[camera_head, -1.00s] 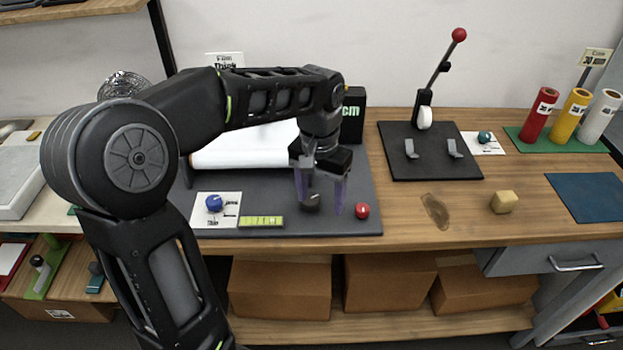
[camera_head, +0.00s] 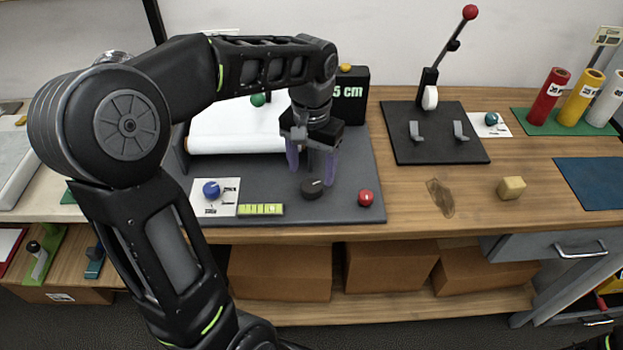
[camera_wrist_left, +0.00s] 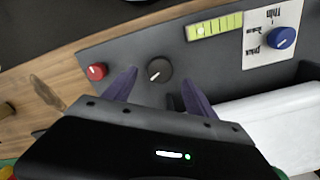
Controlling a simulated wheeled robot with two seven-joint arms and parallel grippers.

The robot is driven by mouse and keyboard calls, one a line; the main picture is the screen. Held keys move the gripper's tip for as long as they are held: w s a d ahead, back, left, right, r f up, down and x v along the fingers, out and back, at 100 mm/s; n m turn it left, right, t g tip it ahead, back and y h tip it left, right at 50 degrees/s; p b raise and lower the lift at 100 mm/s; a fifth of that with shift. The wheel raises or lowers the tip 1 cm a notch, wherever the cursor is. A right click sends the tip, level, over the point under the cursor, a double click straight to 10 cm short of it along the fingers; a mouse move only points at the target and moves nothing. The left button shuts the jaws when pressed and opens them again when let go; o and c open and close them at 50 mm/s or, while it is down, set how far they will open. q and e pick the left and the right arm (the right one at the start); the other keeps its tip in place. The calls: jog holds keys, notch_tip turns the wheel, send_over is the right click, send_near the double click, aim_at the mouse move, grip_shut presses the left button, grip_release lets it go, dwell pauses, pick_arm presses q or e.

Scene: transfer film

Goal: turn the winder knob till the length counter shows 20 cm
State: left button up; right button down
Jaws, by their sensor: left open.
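The winder knob (camera_head: 312,188) is a dark round knob with a light mark, on the grey machine base; it also shows in the left wrist view (camera_wrist_left: 159,70). My left gripper (camera_head: 311,178) is open just above and behind the knob. In the wrist view its purple fingers (camera_wrist_left: 155,88) stand on either side of the knob, apart from it. The length counter (camera_head: 350,92) is a black box with green characters reading "5 cm"; the arm partly covers its left side, so a leading digit may be hidden. My right gripper is not seen.
A red button (camera_head: 366,198) is close right of the knob. A blue dial (camera_head: 211,189) and a green-yellow strip (camera_head: 261,210) are to the left. White film (camera_head: 235,130) lies behind.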

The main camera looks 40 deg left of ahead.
aim_at(311, 185)
pick_arm(q)
jog(key=shift+f, duration=2.3)
jog(key=shift+c, duration=0.5)
jog(key=c, duration=1.3)
jog(key=shift+n, duration=0.9)
jog(key=shift+n+b, duration=0.35)
jog(key=shift+n, duration=0.25)
jog(key=o, duration=1.4)
jog(key=shift+r, duration=0.15)
